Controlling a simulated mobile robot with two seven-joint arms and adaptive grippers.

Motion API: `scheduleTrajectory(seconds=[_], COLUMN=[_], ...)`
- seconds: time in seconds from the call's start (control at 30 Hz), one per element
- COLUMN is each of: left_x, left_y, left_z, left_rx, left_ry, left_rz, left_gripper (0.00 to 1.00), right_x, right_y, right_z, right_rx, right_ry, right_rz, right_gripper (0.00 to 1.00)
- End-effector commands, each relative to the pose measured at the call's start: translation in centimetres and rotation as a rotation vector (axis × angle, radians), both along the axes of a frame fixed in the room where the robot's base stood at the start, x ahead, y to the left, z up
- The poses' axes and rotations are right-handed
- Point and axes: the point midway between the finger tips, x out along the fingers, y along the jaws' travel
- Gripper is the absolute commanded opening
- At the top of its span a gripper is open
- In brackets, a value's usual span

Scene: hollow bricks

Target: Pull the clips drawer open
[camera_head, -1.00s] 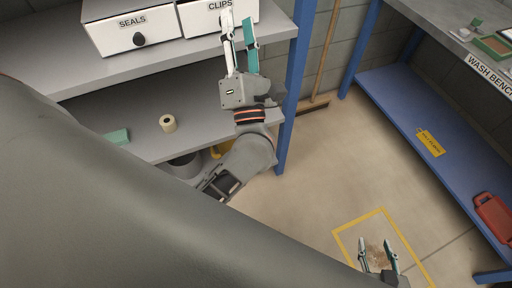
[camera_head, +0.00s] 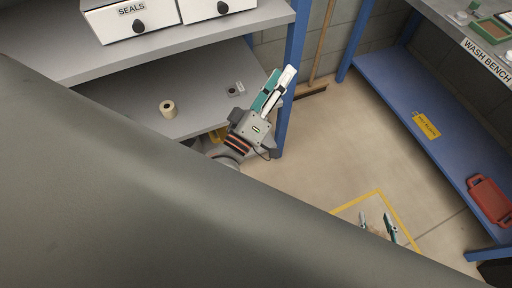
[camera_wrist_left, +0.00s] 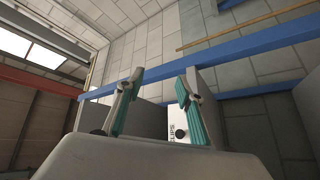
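The clips drawer (camera_head: 207,9) is the white front at the top of the head view, its upper part cut off by the frame. Its dark round knob (camera_head: 222,7) shows. The front looks about level with the seals drawer (camera_head: 145,18) beside it. In the left wrist view the clips drawer (camera_wrist_left: 172,118) carries its label sideways, partly hidden by a finger. My left gripper (camera_head: 283,71) is open and empty, right of and below the drawer, by the blue shelf post. Its spread fingers show in the wrist view (camera_wrist_left: 162,76). My right gripper (camera_head: 377,217) is open and empty, low over the floor.
A blue post (camera_head: 291,45) stands close to my left gripper. The lower grey shelf (camera_head: 130,93) holds a tape roll (camera_head: 168,109) and a small dark item (camera_head: 232,91). The wash bench (camera_head: 470,35) is at the right. The floor between is largely clear.

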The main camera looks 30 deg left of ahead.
Motion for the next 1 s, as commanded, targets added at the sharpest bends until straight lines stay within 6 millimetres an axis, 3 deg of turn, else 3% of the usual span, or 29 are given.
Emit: scheduleTrajectory(seconds=[0.47, 1.0], left_x=[-2.4, -6.6], left_y=[-1.4, -0.7], left_z=[-8.1, -16.9], left_rx=[0.367, 0.728], left_ry=[0.187, 0.382], left_rz=[-0.039, -0.102], left_gripper=[0.37, 0.37], right_x=[0.2, 0.5], right_y=[0.0, 0.0], right_z=[1.0, 1.9], right_rx=[0.0, 0.001], right_ry=[-0.007, -0.014], right_rz=[0.0, 0.0], right_gripper=[0.4, 0.4])
